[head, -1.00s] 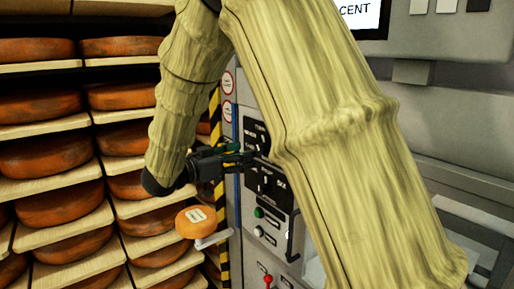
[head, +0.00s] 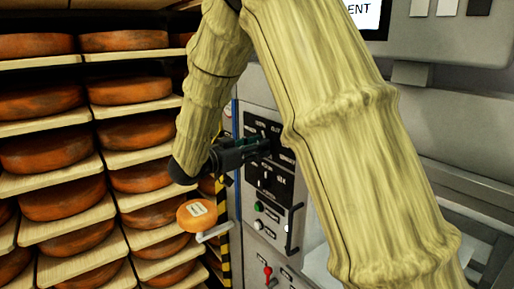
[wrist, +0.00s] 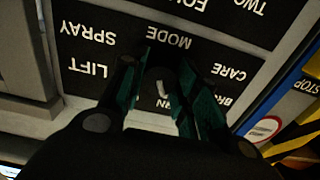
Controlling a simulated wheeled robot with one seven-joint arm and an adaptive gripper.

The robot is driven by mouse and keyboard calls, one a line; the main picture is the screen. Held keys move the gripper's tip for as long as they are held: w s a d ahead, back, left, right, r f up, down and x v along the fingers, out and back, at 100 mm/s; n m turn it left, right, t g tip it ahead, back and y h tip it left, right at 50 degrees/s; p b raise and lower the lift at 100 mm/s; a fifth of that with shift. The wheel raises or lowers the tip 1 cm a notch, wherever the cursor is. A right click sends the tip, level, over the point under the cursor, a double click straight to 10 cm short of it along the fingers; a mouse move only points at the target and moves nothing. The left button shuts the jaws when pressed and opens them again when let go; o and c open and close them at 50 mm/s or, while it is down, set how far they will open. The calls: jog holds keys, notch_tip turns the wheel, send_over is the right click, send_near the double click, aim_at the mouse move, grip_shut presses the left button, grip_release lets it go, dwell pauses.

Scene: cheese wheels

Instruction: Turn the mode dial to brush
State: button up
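The mode dial (wrist: 160,84) is a dark knob with a pale pointer mark, on a black label plate on the machine's front. In the wrist view the lettering is upside down: MODE, SPRAY, LIFT and CARE read clearly, and a word starting BR is partly covered. My gripper (wrist: 168,82) has its two dark green fingers spread, one on each side of the dial; I cannot tell whether they touch it. In the head view my gripper (head: 262,147) reaches the upper black plate, and its fingers hide the dial there.
A lower black plate (head: 283,187), a green button (head: 259,207), a white button (head: 258,224) and a red-topped lever (head: 267,270) are below. Cheese racks (head: 64,161) fill the left.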

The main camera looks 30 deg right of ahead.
jog(key=shift+c, duration=1.4)
jog(key=shift+r+n+p, duration=0.1)
jog(key=shift+n+p, duration=1.7)
jog(key=shift+p, duration=0.45)
jog(key=shift+n+p, duration=1.6)
jog(key=shift+p, duration=0.3)
jog(key=o, duration=1)
jog(key=shift+a, duration=0.1)
jog(key=a, duration=0.8)
jog(key=s+a, duration=0.1)
jog(key=a, duration=0.3)
